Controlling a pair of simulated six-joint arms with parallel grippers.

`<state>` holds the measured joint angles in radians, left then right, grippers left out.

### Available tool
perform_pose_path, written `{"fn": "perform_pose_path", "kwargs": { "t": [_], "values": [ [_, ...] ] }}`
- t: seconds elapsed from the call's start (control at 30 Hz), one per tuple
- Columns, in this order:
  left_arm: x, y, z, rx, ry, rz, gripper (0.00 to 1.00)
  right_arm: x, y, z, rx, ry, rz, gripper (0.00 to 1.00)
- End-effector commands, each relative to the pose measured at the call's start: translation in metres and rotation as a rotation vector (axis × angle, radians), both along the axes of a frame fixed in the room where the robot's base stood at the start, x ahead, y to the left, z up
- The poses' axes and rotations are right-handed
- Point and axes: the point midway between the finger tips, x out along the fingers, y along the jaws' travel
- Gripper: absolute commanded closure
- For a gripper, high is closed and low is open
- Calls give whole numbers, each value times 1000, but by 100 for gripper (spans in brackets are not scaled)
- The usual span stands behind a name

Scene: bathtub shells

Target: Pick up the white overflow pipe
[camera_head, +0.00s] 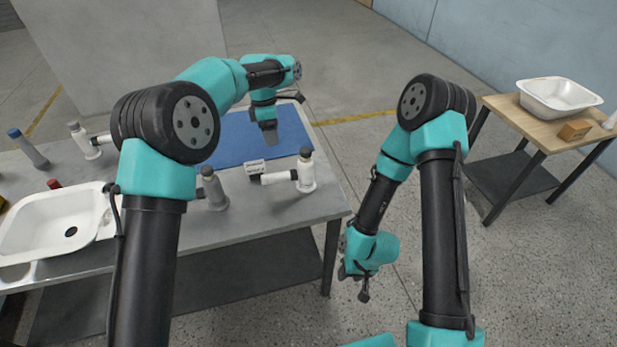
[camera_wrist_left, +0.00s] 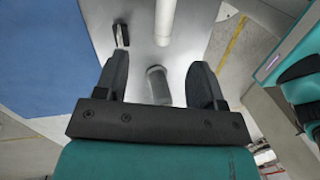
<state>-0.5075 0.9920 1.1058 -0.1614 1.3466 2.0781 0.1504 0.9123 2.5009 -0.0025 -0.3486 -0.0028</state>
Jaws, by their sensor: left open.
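A white overflow pipe (camera_head: 278,178) with a grey-capped upright part lies near the right end of the metal table. In the left wrist view a white pipe (camera_wrist_left: 165,22) shows at the top, with a grey cylinder (camera_wrist_left: 158,86) below it, seen between the fingers. My left gripper (camera_head: 268,132) is over the blue mat, beyond the pipe in the head view. Its fingers (camera_wrist_left: 160,80) are apart, with nothing visibly gripped. My right gripper (camera_head: 358,278) hangs beside the table, low and away from the pipe; its jaws are too small to judge.
The blue mat (camera_head: 228,137) has bare space. A second white pipe piece (camera_head: 84,142), a grey-capped piece (camera_head: 213,190), a blue-capped grey piece (camera_head: 30,150) and a white sink (camera_head: 35,225) are to the left. A wooden table (camera_head: 518,115) at right bears another white basin (camera_head: 556,97).

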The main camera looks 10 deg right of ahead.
Motion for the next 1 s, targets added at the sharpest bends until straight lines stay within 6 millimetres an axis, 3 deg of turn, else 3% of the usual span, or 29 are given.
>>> {"fn": "perform_pose_path", "kwargs": {
  "t": [0.2, 0.57, 0.77, 1.0],
  "values": [
    [5, -12, 12, 78, 19, 80, 37, 0, 0, 0, 0, 0, 0, 57],
    [4, -12, 10, 80, 20, 82, 37, 0, 0, 0, 0, 0, 0, 57],
    [0, -12, -10, 81, 22, 82, 37, 0, 0, 0, 0, 0, 0, 57],
    [-8, -12, -50, 81, 22, 81, 37, 0, 0, 0, 0, 0, 0, 57]
  ]
}}
